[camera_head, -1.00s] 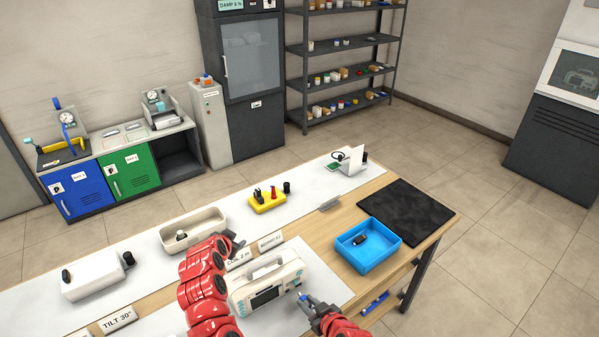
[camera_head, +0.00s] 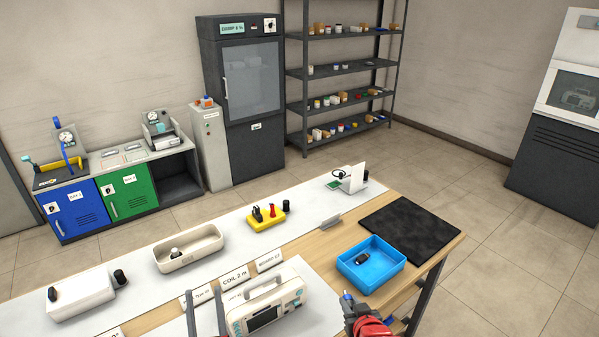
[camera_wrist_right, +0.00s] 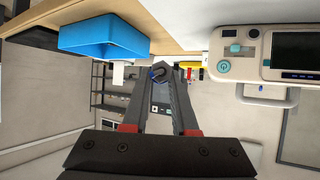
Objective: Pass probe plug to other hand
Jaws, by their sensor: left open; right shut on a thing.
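My right gripper (camera_head: 350,309) is shut on the probe plug (camera_head: 346,296), a small blue piece at its tips, held up to the right of the white monitor (camera_head: 268,307). In the right wrist view the plug (camera_wrist_right: 158,73) shows as a small dark and blue end between the fingertips. My left gripper (camera_head: 206,312) is open, with two dark fingers pointing up at the lower edge, left of the monitor. Nothing shows between them. The monitor also shows at the upper right of the right wrist view (camera_wrist_right: 253,70).
A blue tray (camera_head: 393,281) holding a dark item stands right of the monitor. A black mat (camera_head: 412,230) lies behind it. A beige tray (camera_head: 215,245), a yellow block (camera_head: 267,223) and label cards (camera_head: 236,277) stand on the bench. The mat is bare.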

